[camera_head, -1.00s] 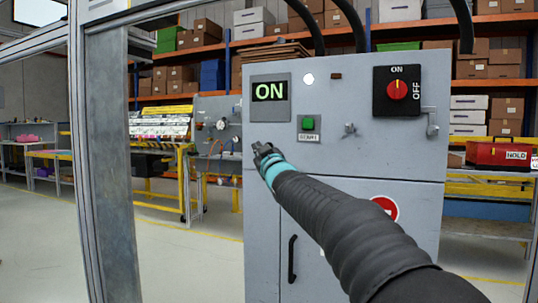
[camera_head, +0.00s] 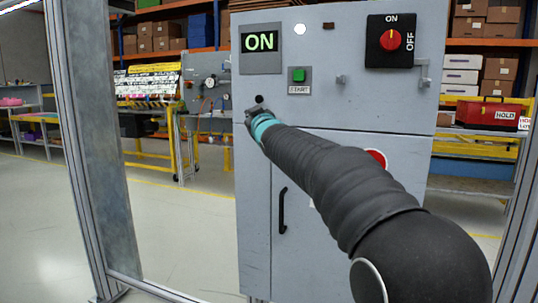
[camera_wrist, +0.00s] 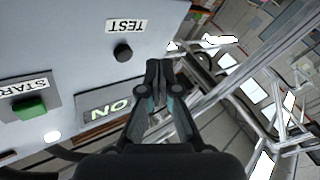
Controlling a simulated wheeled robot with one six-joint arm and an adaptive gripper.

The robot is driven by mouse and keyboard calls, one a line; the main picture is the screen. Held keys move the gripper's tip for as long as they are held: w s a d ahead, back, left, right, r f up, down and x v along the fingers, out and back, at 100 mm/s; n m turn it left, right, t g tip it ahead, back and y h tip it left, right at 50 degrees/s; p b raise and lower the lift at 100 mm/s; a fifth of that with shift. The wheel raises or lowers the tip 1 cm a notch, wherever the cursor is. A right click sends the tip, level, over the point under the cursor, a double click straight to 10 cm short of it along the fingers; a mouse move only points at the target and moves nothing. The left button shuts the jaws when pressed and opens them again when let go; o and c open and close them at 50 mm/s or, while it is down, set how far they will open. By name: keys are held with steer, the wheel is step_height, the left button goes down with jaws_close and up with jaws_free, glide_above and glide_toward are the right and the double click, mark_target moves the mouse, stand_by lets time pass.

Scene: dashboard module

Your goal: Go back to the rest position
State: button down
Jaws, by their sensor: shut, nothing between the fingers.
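My gripper (camera_head: 257,107) is at the end of my arm, in front of the left part of the grey cabinet (camera_head: 258,190), below the lit ON display (camera_head: 261,41). In the wrist view the gripper (camera_wrist: 160,68) is shut and empty, its fingertips together beside a black TEST button (camera_wrist: 123,53). The fingertips look apart from the button, but the exact gap is hard to tell. The green START button (camera_head: 298,75) is to the right of the display; it also shows in the wrist view (camera_wrist: 29,107). The red rotary switch (camera_head: 390,40) points up to ON.
A metal frame post (camera_head: 100,150) stands left of the cabinet, with another profile at the right edge. A black door handle (camera_head: 282,210) juts from the cabinet. Shelves with boxes (camera_head: 480,60) and a yellow workbench (camera_head: 150,110) stand behind. Floor is free at the left.

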step_height(320, 180, down, 9)
steer(key=d+m+g+h, duration=0.1)
steer(key=g+h, duration=0.1)
steer(key=s+d+f+m+g+h, duration=0.3)
steer(key=s+d+f+g, duration=0.4)
steer(key=s+f, duration=0.65)
steer(key=s+d+f+m+g, duration=0.1)
steer(key=s+d+f, duration=0.2)
steer(key=s, duration=0.8)
steer(key=s+d+f+m+g+h+p, duration=0.1)
steer(key=s+d, duration=0.5)
steer(key=s, duration=0.6)
steer(key=s+d+f+m+g+p, duration=0.1)
steer(key=s+d+f, duration=0.4)
steer(key=s, duration=0.7)
steer(key=shift+s+f+m+g+h, duration=0.15)
steer(key=shift+f+m+g+h, duration=0.35)
steer(key=shift+m, duration=0.4)
steer(key=shift+d+f, duration=0.1)
